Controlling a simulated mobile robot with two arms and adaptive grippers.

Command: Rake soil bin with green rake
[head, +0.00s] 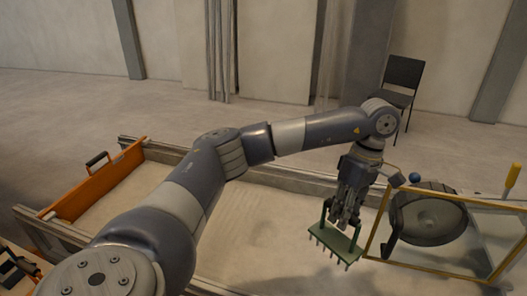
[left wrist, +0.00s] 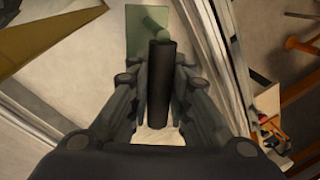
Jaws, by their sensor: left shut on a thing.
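The green rake (head: 335,243) hangs upright below my left gripper (head: 346,212), its tines pointing down at the sand. My left gripper is shut on the rake's dark handle, which shows between the fingers in the left wrist view (left wrist: 162,85); the green head (left wrist: 147,30) lies beyond it. The soil bin (head: 262,172) is a long, metal-railed bed of pale sand (head: 255,225). The rake is over its right part; I cannot tell whether the tines touch the sand. My right gripper is not in view.
A yellow-framed clear panel (head: 375,240) and a dark round wheel (head: 432,218) stand just right of the rake. An orange board with a black handle (head: 97,185) closes the bin's left end. A black chair (head: 403,80) stands behind. The sand's middle looks clear.

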